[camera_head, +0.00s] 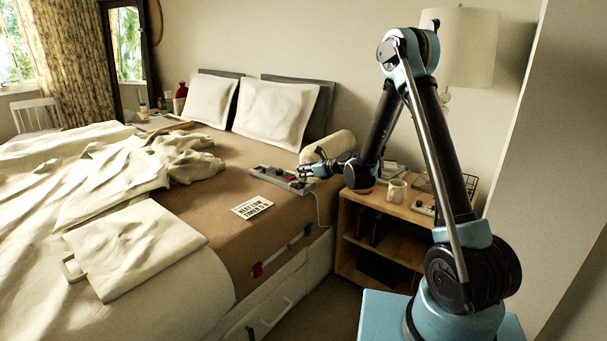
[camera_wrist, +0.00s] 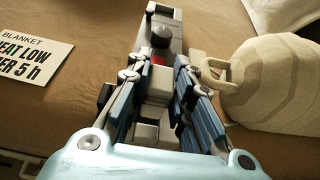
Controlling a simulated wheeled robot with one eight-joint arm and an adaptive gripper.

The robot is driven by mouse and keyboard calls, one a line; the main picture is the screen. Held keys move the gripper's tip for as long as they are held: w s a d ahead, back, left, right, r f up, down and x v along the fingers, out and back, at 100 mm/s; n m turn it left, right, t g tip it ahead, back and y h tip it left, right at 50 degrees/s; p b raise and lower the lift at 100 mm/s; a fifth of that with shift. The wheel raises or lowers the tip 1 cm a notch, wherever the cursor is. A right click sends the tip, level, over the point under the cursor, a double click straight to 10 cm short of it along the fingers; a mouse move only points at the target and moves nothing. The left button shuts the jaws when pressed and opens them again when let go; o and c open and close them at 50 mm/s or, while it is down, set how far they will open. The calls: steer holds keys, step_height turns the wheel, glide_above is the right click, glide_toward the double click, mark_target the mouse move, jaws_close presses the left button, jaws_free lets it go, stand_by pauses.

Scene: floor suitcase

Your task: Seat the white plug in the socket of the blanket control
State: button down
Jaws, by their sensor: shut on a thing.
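The blanket control (camera_head: 265,174) is a long grey unit lying on the brown bed cover near the bed's right edge. In the wrist view its far end shows a dark round knob (camera_wrist: 162,36) and a red part (camera_wrist: 158,60). My gripper (camera_head: 307,172) is low over the control's near right end. In the wrist view my gripper (camera_wrist: 157,88) is shut on the white plug (camera_wrist: 158,86), a pale block between the blue fingers. The plug lines up with the control's length. The fingers hide the socket, so I cannot tell whether the plug is in it.
A cream rounded object with a handle (camera_wrist: 270,85) lies close to the right of my gripper. A printed card (camera_head: 253,207) lies left of the control. A thin cable (camera_head: 318,208) hangs over the bed edge.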

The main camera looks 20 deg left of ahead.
steer(key=shift+f, duration=1.25)
steer(key=shift+r, duration=0.15)
steer(key=shift+r, duration=0.85)
steer(key=shift+f, duration=1)
stand_by(1.6)
steer(key=c, duration=1.3)
jaws_free()
steer(key=shift+c, duration=0.2)
steer(key=shift+d, duration=0.1)
steer(key=v, duration=1.1)
steer(key=shift+s+d, duration=0.15)
steer(key=shift+d, duration=0.2)
